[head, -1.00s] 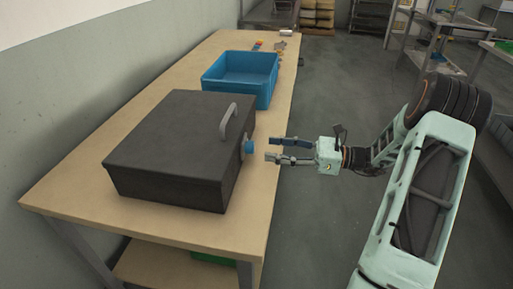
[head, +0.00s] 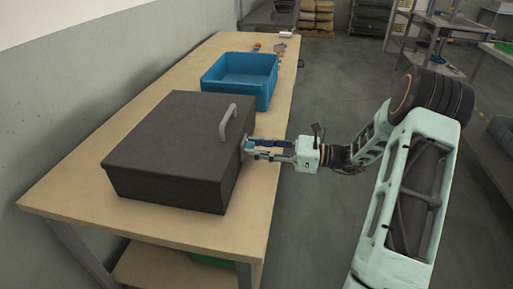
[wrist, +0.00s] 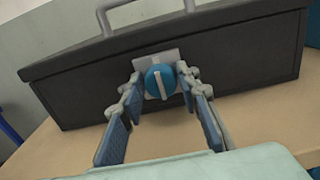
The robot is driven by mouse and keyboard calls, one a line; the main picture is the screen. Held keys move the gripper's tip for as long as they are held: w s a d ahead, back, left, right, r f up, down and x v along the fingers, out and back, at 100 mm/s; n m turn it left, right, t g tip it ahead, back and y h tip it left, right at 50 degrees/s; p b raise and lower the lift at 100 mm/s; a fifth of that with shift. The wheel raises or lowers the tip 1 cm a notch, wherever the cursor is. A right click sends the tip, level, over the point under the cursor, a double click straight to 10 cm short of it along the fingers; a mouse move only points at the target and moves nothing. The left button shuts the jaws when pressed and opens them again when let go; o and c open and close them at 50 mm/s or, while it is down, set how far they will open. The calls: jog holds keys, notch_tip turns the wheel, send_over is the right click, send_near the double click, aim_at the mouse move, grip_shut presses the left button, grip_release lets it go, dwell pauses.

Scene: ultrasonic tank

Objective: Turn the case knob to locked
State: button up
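The dark grey case (head: 165,150) stands on the wooden table with its lid down and a grey handle (head: 228,122) on top. Its blue round knob (wrist: 160,81) with a pale bar across it sits on a light plate on the front face in the wrist view. The bar looks near upright there, tilted slightly. My gripper (wrist: 158,84) has its fingers on both sides of the knob, with a small gap visible on each side. In the head view my gripper (head: 250,149) reaches the case's right face, and its fingers mostly hide the knob.
A blue open bin (head: 240,78) stands on the table (head: 110,222) behind the case. Small items lie at the table's far end. A grey wall runs along the left. The floor right of the table is open around my arm.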

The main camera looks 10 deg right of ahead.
jog(key=shift+c, duration=1.1)
jog(key=shift+r+p, duration=0.15)
jog(key=shift+p, duration=0.5)
jog(key=m+p, duration=0.2)
jog(key=p, duration=0.1)
jog(key=shift+r, duration=0.2)
jog(key=m+p, duration=0.5)
jog(key=p, duration=0.1)
jog(key=shift+w+f+m, duration=0.1)
jog(key=shift+f+m, duration=0.05)
jog(key=shift+m, duration=0.25)
jog(key=m+p, duration=0.1)
jog(key=m, duration=0.1)
jog(key=m+p, duration=0.2)
jog(key=m, duration=0.1)
jog(key=shift+d+f, duration=0.1)
jog(key=shift+f, duration=0.1)
jog(key=m+p, duration=0.2)
jog(key=m, duration=0.3)
jog(key=shift+f, duration=0.2)
